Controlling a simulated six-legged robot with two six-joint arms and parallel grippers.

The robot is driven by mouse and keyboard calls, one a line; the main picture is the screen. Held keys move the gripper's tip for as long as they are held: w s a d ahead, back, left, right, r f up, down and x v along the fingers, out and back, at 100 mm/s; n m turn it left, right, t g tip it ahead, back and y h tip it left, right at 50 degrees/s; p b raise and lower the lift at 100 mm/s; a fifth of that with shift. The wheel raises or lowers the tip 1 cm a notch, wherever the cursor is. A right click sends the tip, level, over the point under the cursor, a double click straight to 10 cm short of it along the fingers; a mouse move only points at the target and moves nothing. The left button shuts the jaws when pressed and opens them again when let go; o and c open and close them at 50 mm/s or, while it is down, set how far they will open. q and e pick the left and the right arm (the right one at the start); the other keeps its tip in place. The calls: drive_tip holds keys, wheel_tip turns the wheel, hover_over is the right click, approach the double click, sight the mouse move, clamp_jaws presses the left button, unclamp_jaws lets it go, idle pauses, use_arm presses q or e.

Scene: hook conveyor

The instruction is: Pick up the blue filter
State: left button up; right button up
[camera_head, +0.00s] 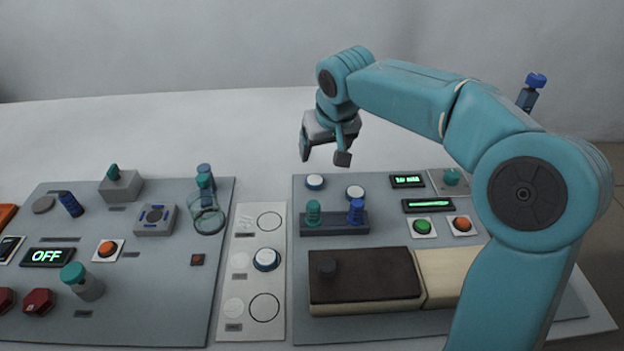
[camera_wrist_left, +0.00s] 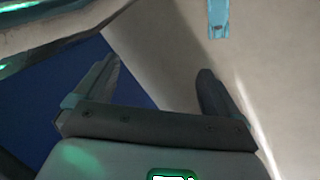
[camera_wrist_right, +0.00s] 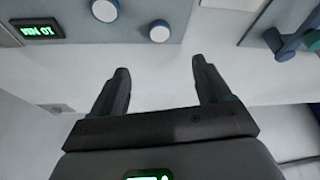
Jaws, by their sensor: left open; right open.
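A small blue ribbed piece (camera_head: 356,211), which looks like the blue filter, stands upright at the right end of a dark grey holder (camera_head: 334,223) on the right panel. A green ribbed piece (camera_head: 313,212) stands at its left end. My right gripper (camera_head: 323,152) is open and empty, hanging above and behind the holder, apart from it. Its open fingers (camera_wrist_right: 160,88) also show in the right wrist view, with nothing between them. My left gripper (camera_wrist_left: 160,90) is open and empty in its wrist view and is outside the head view. Another blue ribbed piece (camera_head: 70,203) leans on the left panel.
A brown block (camera_head: 365,280) with a dark knob lies in front of the holder. White round buttons (camera_head: 315,182), displays (camera_head: 407,181) and green and orange buttons surround it. A clear vessel (camera_head: 206,215) stands on the left panel. The white table behind the panels is clear.

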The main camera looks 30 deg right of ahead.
sight(315, 181)
drive_tip(key=x, duration=1.4)
drive_tip(key=shift+s+f+b, duration=0.15)
drive_tip(key=shift+b, duration=0.25)
drive_tip(key=shift+s, duration=0.1)
drive_tip(key=c, duration=1.1)
